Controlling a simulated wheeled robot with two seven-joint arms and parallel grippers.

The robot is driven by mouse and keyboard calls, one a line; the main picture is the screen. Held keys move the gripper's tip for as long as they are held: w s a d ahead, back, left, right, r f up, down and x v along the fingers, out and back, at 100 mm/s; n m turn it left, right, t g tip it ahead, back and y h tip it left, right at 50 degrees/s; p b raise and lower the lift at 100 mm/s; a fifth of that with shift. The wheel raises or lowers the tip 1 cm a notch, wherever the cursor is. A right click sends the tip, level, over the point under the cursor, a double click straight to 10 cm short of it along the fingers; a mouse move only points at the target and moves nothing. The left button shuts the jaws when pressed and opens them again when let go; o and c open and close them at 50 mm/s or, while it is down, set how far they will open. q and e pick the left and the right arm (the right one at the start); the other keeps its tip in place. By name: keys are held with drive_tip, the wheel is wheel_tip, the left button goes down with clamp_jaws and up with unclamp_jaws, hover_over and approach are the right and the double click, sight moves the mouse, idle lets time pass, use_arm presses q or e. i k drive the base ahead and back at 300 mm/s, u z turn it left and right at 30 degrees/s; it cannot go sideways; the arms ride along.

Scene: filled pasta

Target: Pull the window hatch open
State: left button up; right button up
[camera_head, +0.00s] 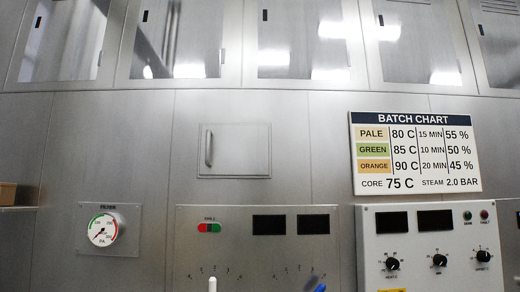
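A small square metal hatch (240,152) is set in the steel wall at the middle of the head view. It sits flat in its frame and looks shut. A vertical bar handle (209,148) is on its left side. Its face looks plain grey metal, and I cannot make out a window pane in it. Neither of my grippers can be made out in this view.
Below the hatch is a control panel (258,250) with dark displays; a second panel (438,250) with knobs stands to its right. A batch chart (415,152) hangs at right, a gauge (103,229) at left. Glazed cabinets (305,40) run above. White and blue tips show at the bottom edge.

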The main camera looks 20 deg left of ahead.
sight(225, 150)
drive_tip(key=z, duration=0.35)
drive_tip(key=i, duration=0.95)
drive_tip(key=u, duration=0.15)
